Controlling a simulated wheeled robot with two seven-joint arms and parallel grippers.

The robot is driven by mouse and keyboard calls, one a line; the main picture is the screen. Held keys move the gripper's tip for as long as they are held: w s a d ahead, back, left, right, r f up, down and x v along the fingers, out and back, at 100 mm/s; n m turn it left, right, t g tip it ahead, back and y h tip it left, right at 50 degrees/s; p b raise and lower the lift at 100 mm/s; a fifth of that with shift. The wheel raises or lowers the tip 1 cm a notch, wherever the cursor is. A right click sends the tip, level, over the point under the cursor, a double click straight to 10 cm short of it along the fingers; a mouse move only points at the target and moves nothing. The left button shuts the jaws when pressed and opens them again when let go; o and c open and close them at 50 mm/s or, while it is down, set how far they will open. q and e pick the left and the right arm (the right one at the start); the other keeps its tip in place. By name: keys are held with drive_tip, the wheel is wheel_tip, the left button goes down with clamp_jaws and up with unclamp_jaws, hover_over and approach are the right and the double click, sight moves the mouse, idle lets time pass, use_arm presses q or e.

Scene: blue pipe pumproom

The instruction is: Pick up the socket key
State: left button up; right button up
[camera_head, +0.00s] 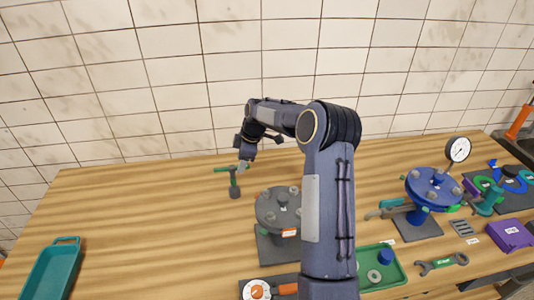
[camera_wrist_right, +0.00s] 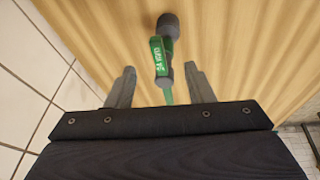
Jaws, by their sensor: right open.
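The socket key (camera_head: 233,181) is a T-shaped tool with a green crossbar and a dark socket end. My right gripper (camera_head: 241,164) is over the green crossbar end. In the wrist view my right gripper (camera_wrist_right: 160,80) is open, with its two fingers on either side of the key's shaft and apart from it. Part of the crossbar is hidden behind the gripper body. My left gripper is not in view.
A grey flanged fitting (camera_head: 265,245) stands right of the key. A blue flange with a gauge (camera_head: 432,188), a green tray (camera_head: 392,272), a wrench (camera_head: 443,263) and a purple box (camera_head: 509,235) are further right. A teal tray (camera_head: 50,272) is front left. The table's left middle is clear.

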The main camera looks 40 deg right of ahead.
sight(232, 186)
drive_tip(key=shift+w+a+r+m+y, duration=0.15)
drive_tip(key=shift+w+a+m+y, duration=0.15)
drive_tip(key=shift+w+a+y, duration=0.15)
drive_tip(key=shift+a+f, duration=0.2)
drive_tip(key=shift+x, duration=0.9)
drive_tip(key=b+x, duration=0.1)
drive_tip(key=x, duration=0.4)
drive_tip(key=shift+a+f, duration=0.15)
drive_tip(key=shift+f, duration=0.2)
drive_tip(key=shift+r, duration=0.1)
clamp_jaws()
